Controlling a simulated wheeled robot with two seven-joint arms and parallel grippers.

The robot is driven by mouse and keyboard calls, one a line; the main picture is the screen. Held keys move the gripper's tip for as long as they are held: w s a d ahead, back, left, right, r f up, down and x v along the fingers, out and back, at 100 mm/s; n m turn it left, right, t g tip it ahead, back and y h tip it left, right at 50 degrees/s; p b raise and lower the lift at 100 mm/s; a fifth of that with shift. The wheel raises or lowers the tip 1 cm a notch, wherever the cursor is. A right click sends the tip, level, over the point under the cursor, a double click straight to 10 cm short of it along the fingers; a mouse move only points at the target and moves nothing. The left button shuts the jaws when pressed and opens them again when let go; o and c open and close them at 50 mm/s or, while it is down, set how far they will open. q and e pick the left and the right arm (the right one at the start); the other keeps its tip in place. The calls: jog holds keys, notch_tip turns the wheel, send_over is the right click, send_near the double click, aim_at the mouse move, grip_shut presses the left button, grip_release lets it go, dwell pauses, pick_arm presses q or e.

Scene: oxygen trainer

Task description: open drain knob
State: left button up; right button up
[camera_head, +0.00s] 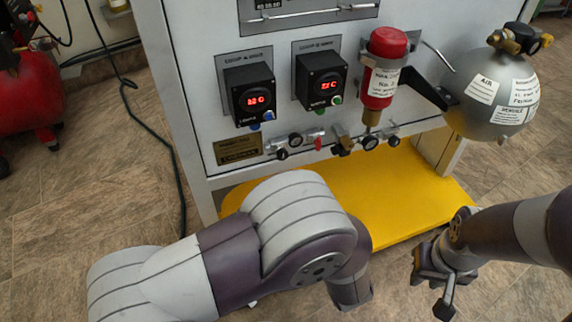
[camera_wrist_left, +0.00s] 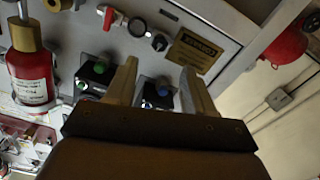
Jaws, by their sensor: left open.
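The trainer panel (camera_head: 215,70) carries a row of small fittings along its lower edge, with a red lever (camera_head: 318,142), gauges and dark knobs. I cannot tell which is the drain knob. In the left wrist view the red lever (camera_wrist_left: 110,17) and a black knob (camera_wrist_left: 159,42) lie beyond the fingertips. My left gripper (camera_wrist_left: 160,74) is open, with nothing held between its fingers, facing the panel from below. In the head view my left arm hides it. My right gripper (camera_head: 436,280) is low at the right, away from the panel, with its fingers apart and empty.
Two black display boxes (camera_head: 250,92) (camera_head: 322,80) and a red filter cylinder (camera_head: 384,68) project from the panel. A yellow base shelf (camera_head: 400,190) lies below. A red compressor tank (camera_head: 25,90) is at the far left.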

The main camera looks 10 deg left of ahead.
aim_at(284, 158)
pick_arm(q)
jog(key=b+x, duration=0.1)
jog(key=x, duration=0.1)
jog(key=b+x, duration=0.1)
jog(key=x, duration=0.2)
jog(key=b+x, duration=0.1)
jog(key=x, duration=0.2)
jog(key=shift+f, duration=0.25)
jog(key=shift+w+a+r+b, duration=0.2)
jog(key=shift+w+a+b, duration=0.1)
jog(key=shift+w+a, duration=0.15)
jog(key=shift+d, duration=0.1)
grip_shut()
